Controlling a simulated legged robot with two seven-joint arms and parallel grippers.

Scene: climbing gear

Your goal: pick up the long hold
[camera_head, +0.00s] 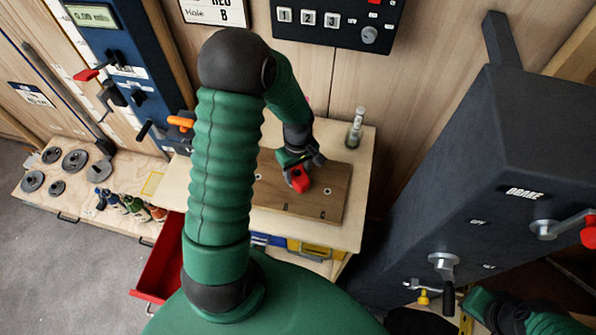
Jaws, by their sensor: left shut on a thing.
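My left gripper (301,164) is over the brown wooden board (328,200) on the pale workbench, its fingers pointing down. It is shut on a red hold (299,180), partly covered by the fingers. The full length of the hold and whether it touches the board cannot be told. The board has several small holes and dark slots near its front edge. My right gripper (497,309) shows only in part at the bottom right, near the dark cabinet; its fingers cannot be made out.
The dark cabinet marked BRAKE (430,190) with cranks stands at right. A clear bottle-like item (355,128) stands at the bench's back. An open red drawer (160,270) juts out at left. Weight discs (75,160) and several small items (125,205) lie on the left bench.

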